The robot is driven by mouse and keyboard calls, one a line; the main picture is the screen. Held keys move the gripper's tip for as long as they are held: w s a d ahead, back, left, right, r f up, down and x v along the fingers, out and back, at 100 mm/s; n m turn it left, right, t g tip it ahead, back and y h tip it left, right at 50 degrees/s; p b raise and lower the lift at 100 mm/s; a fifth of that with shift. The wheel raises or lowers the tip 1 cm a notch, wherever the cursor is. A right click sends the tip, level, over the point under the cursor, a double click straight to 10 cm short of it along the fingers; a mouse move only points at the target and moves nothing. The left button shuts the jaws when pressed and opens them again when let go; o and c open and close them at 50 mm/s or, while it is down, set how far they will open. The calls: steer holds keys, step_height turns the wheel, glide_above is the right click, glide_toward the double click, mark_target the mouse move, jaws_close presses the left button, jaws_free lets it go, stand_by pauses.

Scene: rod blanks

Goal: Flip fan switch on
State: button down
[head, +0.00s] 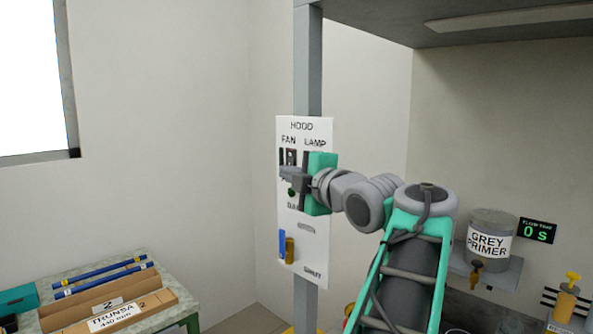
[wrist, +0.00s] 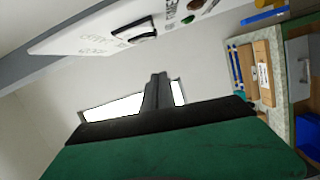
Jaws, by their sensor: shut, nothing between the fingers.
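The white hood panel (head: 318,130) is fixed to a grey post and carries the labels HOOD, FAN and LAMP. The dark fan switch (head: 291,156) shows under the FAN label; its lower part is covered by my fingers, and I cannot tell its position. The lamp switch is hidden behind my green gripper body. My gripper (head: 284,172) is shut and empty, its fingertips in front of the panel just below the fan switch; I cannot tell whether they touch. In the wrist view the shut fingers (wrist: 158,88) point past the panel (wrist: 80,38), which lies at the top.
A green round light (head: 291,192) sits below the fingers on the panel. A bench with boxes (head: 115,316) stands lower left. A grey primer tank (head: 490,236) and a timer reading 0 s (head: 537,231) are at right.

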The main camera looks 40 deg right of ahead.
mark_target(290, 159)
steer(key=w+d+p, duration=0.3)
steer(key=w+d, duration=0.2)
steer(key=shift+w+f, duration=0.2)
steer(key=shift+f, duration=0.15)
steer(key=shift+f, duration=0.1)
